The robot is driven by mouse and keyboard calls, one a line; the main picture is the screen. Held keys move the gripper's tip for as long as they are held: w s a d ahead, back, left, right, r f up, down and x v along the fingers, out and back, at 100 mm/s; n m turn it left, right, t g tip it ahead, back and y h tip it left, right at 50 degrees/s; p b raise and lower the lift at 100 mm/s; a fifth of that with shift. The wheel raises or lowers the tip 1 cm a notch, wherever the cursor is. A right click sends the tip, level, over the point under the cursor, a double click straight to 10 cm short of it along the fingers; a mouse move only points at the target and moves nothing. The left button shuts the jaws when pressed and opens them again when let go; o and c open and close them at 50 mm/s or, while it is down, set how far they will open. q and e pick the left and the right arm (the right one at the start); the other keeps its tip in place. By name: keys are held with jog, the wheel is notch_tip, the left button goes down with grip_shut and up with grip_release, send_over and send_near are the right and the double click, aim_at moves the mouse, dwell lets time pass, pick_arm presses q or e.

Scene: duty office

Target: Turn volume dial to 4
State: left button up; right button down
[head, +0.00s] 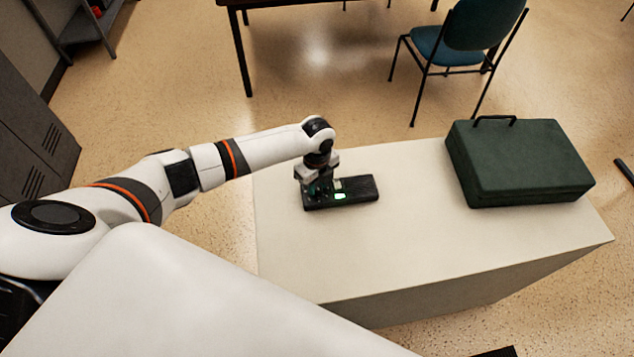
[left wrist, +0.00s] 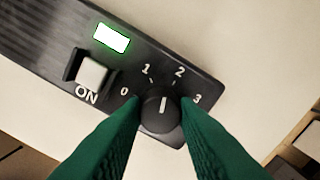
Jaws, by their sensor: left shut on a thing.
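A black device (head: 360,187) lies on the pale table (head: 420,255), under my left gripper (head: 318,188). In the left wrist view its round black volume dial (left wrist: 161,113) sits between the two green fingertips of my left gripper (left wrist: 160,118), which is shut on it. The dial's white mark points up, between the printed 1 and 2. The numbers 0, 1, 2 and 3 show; no 4 is visible, and the right finger covers part of the panel below 3. A rocker switch (left wrist: 91,72) marked ON and a lit white display (left wrist: 111,38) with a green border are beside the dial.
A dark green case (head: 520,165) stands at the table's right. The front middle of the table is clear. A blue chair (head: 465,40) and another table (head: 240,50) are beyond, with grey lockers (head: 35,140) at the left.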

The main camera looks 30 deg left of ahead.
pick_arm(q)
jog(key=m, duration=0.3)
jog(key=shift+m, duration=0.4)
jog(key=m+b, duration=0.1)
jog(key=m, duration=0.2)
jog(key=shift+m, duration=0.3)
jog(key=m, duration=0.3)
jog(key=shift+m+b, duration=0.3)
jog(key=shift+b, duration=0.1)
jog(key=m+b, duration=0.1)
jog(key=m, duration=0.3)
jog(key=shift+m, duration=0.3)
jog(key=shift+f+m+b, duration=0.1)
jog(key=shift+m+b, duration=0.25)
jog(key=shift+m, duration=0.05)
jog(key=m+b, duration=0.3)
jog(key=b, duration=0.3)
jog(key=shift+w+f+m, duration=0.1)
jog(key=shift+m, duration=0.2)
jog(key=shift+m+b, duration=0.3)
jog(key=shift+b, duration=0.25)
jog(key=shift+r, duration=0.2)
